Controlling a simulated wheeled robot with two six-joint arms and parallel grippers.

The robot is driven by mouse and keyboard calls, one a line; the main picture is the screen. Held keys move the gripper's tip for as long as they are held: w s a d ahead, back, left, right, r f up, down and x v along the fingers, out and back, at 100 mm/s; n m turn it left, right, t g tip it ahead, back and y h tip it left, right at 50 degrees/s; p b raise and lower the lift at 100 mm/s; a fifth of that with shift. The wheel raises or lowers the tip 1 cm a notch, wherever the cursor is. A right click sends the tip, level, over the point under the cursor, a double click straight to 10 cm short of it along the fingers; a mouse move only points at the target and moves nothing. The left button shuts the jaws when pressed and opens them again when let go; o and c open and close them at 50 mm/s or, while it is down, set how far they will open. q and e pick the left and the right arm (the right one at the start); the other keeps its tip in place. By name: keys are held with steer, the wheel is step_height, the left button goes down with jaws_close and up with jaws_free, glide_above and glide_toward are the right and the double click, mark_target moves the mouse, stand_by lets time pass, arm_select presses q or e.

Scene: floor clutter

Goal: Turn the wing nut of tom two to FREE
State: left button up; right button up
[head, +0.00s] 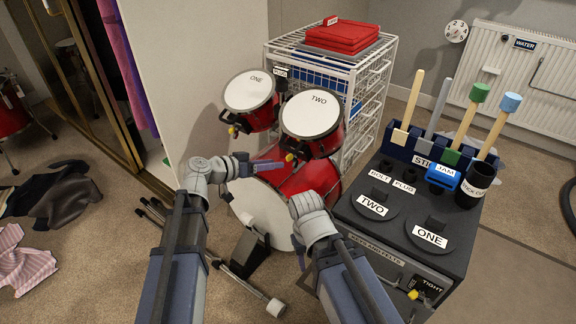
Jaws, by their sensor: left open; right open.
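Tom two (312,117) is a red drum with a white head marked TWO. It hangs at the right of the kit. Its yellow wing nut (291,157) shows at its lower left edge; I cannot read which way it is set. My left gripper (264,168) is open and empty, just left of and slightly below this wing nut, with a gap between them. My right gripper (306,204) is lower, in front of the bass drum (312,178); its fingers are mostly hidden by its own wrist. Tom one (250,91) is at the left with its own yellow wing nut (233,131).
A black cabinet (400,240) with stick holders and round pads stands at the right. A yellow nut (413,294) sits beside its TIGHT label. A white wire rack (375,85) stands behind the toms. A pedal (252,252) and stand legs lie below my arms.

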mark_target(289, 162)
arm_select(q)
steer(key=b+x, duration=0.2)
steer(key=x, duration=0.5)
steer(key=shift+a+f, duration=0.1)
steer(key=shift+s, duration=0.1)
jaws_close()
